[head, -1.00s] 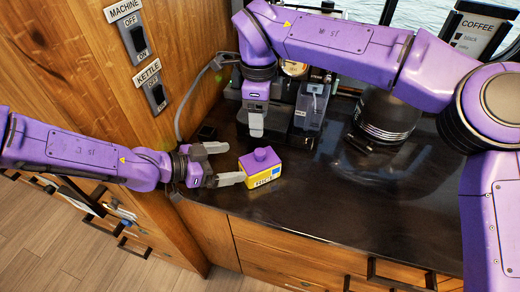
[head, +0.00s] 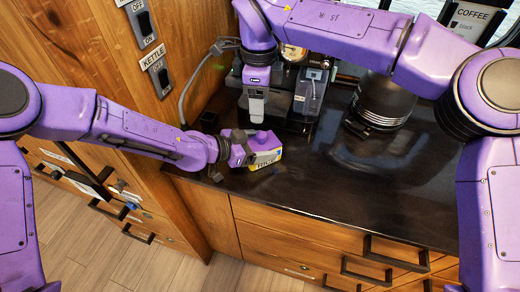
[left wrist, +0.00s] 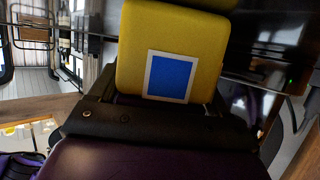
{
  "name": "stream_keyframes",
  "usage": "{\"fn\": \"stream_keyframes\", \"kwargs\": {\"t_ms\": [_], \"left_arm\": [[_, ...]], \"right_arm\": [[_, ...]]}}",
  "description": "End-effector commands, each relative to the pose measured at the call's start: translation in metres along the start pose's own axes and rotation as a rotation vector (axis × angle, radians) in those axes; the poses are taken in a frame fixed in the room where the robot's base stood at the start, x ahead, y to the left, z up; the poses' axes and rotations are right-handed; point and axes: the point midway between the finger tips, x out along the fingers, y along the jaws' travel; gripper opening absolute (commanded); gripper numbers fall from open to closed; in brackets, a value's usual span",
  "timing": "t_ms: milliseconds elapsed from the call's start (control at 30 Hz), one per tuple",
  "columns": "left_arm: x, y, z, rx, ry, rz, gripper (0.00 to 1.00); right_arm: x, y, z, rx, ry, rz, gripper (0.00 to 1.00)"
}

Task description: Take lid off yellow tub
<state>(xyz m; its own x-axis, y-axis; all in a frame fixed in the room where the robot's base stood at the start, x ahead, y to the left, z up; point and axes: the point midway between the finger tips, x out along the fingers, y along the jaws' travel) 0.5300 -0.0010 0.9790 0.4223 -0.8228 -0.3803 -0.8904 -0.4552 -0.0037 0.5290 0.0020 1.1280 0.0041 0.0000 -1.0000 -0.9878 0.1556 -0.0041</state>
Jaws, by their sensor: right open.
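In the left wrist view the tub's yellow wall (left wrist: 135,60) with a blue square label fills the space just ahead of the gripper. My right gripper (head: 256,108) is open and empty, pointing down above the counter behind the tub.
A coffee machine (head: 310,95) stands close behind and right of the tub. A dark round appliance (head: 382,100) is farther right. The wooden wall with the kettle switch (head: 158,72) is at the left. The counter (head: 390,195) to the right is clear.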

Motion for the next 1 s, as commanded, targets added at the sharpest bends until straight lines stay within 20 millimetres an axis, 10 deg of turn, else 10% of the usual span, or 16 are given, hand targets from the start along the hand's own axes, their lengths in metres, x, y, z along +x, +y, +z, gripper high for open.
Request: {"fn": "stream_keyframes", "kwargs": {"t_ms": [133, 367, 1000], "left_arm": [[0.000, 0.000, 0.001, 0.000, -0.001, 0.000, 0.22], [0.000, 0.000, 0.002, -0.001, -0.004, 0.000, 0.22], [0.000, 0.001, 0.004, -0.002, -0.008, 0.001, 0.22]], "right_arm": [[0.000, 0.000, 0.000, 0.000, 0.000, 0.000, 0.60], [-0.029, -0.002, -0.005, -0.005, 0.001, -0.003, 0.60], [0.085, -0.002, -0.005, -0.005, 0.001, 0.001, 0.60]]}}
